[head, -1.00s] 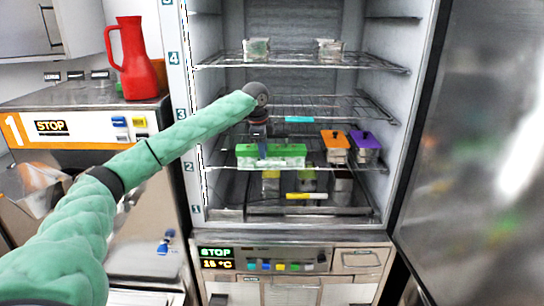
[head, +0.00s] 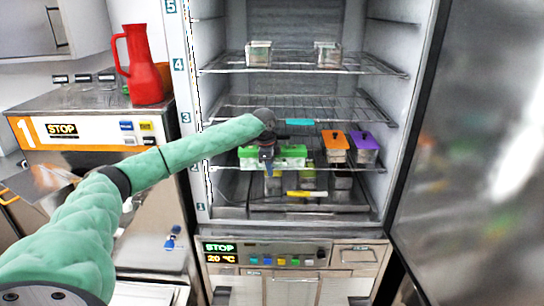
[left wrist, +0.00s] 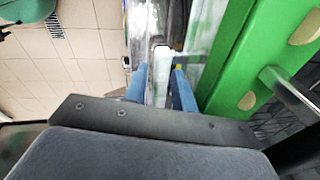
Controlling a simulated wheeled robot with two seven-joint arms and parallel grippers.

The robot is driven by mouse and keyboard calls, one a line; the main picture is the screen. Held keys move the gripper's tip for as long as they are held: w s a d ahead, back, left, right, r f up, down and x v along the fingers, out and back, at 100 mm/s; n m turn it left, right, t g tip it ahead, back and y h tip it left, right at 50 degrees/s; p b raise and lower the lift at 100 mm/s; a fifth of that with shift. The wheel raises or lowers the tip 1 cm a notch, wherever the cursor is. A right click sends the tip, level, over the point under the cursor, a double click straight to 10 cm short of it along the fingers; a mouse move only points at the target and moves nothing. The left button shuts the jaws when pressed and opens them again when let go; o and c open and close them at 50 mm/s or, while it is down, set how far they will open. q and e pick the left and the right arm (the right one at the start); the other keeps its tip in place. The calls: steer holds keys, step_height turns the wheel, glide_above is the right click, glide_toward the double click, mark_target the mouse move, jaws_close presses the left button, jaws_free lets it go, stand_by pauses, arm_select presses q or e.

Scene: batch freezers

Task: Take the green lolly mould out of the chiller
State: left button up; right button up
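The green lolly mould (head: 292,152) is a long block with a green top and clear sides, on the chiller shelf near the 2 mark, at the left. My left gripper (head: 266,170) is in front of it, pointing down and hiding its middle. In the left wrist view, the blue fingers of my left gripper (left wrist: 160,88) stand apart, and the green mould (left wrist: 228,55) runs along the right, outside the right finger. A pale slim thing shows beyond the gap; I cannot tell what it is. My right gripper is not in view.
An orange-lidded box (head: 334,143) and a purple-lidded box (head: 364,146) stand right of the mould. A wire shelf (head: 330,108) lies just above. Lower containers sit beneath. The chiller door (head: 475,150) stands open at right. A red jug (head: 146,70) is at left.

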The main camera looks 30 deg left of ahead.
arm_select(q)
steer(key=shift+a+f, duration=0.1)
steer(key=shift+f, duration=0.05)
steer(key=c, duration=0.5)
jaws_close()
steer(key=shift+w, duration=0.1)
steer(key=shift+r, duration=0.2)
